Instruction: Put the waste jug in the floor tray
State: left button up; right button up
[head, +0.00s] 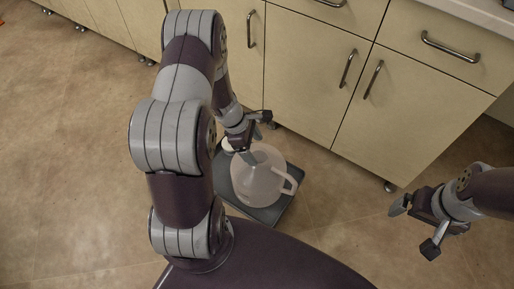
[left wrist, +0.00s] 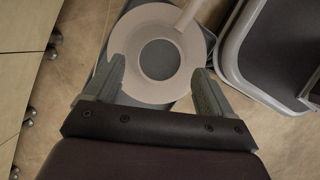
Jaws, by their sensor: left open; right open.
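The waste jug (head: 258,176) is a pale pinkish-beige jug with a side handle. It stands upright in the dark grey floor tray (head: 270,214) on the floor by the cabinets. My left gripper (head: 248,140) is just above the jug's top, open. In the left wrist view my left gripper (left wrist: 158,88) has its fingers apart over the near rim of the round jug (left wrist: 192,48), and nothing shows between them but the jug below. I cannot tell whether a finger touches it. My right gripper (head: 415,224) is open and empty, at the right.
Beige cabinets (head: 300,75) with metal handles stand behind the tray on small feet. A counter edge (head: 480,14) is at the upper right. The tiled floor (head: 75,170) is clear at the left and between the tray and my right gripper.

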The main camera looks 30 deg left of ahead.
pick_arm(q)
jog(key=d+p+v, duration=0.1)
jog(key=p+v, duration=0.3)
jog(key=v, duration=0.5)
jog(key=s+d+r+m+y, duration=0.2)
jog(key=r+m, duration=0.5)
jog(key=m, duration=0.4)
jog(key=s+d+r+m+y, duration=0.2)
jog(key=s+d+r+m, duration=0.3)
jog(key=m, duration=0.6)
notch_tip(320, 180, up, 2)
jog(key=shift+s+d+r+b, duration=0.15)
jog(key=shift+d+b, duration=0.15)
jog(key=shift+d, duration=0.8)
pick_arm(e)
notch_tip(320, 180, up, 5)
jog(key=shift+f, duration=0.2)
